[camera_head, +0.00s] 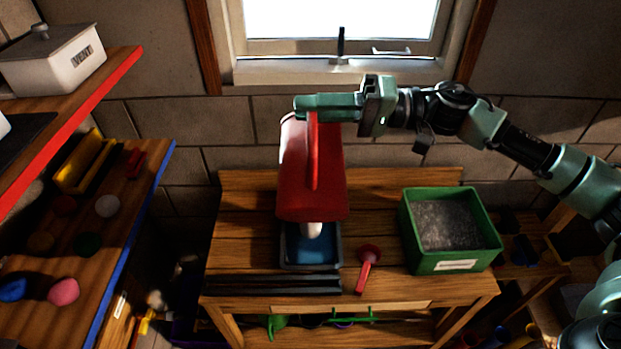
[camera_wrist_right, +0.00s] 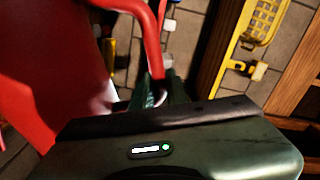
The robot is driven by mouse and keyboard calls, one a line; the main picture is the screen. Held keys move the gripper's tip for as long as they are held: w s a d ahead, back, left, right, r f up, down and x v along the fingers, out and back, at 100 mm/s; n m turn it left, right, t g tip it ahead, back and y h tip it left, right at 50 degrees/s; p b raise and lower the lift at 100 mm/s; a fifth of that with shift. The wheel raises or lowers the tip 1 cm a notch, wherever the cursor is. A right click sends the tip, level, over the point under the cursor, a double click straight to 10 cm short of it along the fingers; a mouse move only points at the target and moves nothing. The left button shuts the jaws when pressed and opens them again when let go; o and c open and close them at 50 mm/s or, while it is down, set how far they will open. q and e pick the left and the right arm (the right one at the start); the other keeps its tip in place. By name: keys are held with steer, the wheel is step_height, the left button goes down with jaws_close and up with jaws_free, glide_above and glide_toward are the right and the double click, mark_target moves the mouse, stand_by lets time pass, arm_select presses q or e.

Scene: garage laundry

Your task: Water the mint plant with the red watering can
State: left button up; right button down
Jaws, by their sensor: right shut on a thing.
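The red watering can (camera_head: 328,190) is held above the wooden bench at the middle of the head view. My right gripper (camera_head: 312,106) is shut on the top of its red handle. In the right wrist view the can's red body (camera_wrist_right: 40,75) fills the left side, and the handle (camera_wrist_right: 152,45) runs down between the fingers (camera_wrist_right: 160,94). A pale, rounded part (camera_head: 312,229) shows at the can's lower end, over a dark tray with a blue inside (camera_head: 298,252). I see no mint plant; the can hides part of the bench. My left gripper is not in view.
A green box of dark soil-like material (camera_head: 490,248) stands on the bench's right side. A small red funnel-like thing (camera_head: 368,256) lies between it and the tray. Dark slats (camera_head: 270,284) lie at the front. Shelves (camera_head: 118,70) stand at left; a window (camera_head: 340,25) is behind.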

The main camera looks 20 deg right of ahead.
steer(key=shift+w+d+r+m, duration=0.2)
steer(key=shift+w+r+m, duration=0.15)
steer(key=shift+w, duration=0.2)
steer(key=shift+w+d+r+m, duration=0.15)
steer(key=shift+w+r+m, duration=0.1)
steer(key=shift+w+r, duration=0.25)
steer(key=shift+w, duration=0.1)
stand_by(0.4)
steer(key=shift+w+d+r+m, duration=0.2)
steer(key=shift+w+r, duration=0.1)
steer(key=shift+w, duration=0.3)
steer(key=shift+w+d+r+m, duration=0.2)
steer(key=shift+w+r, duration=0.1)
steer(key=shift+w, duration=0.25)
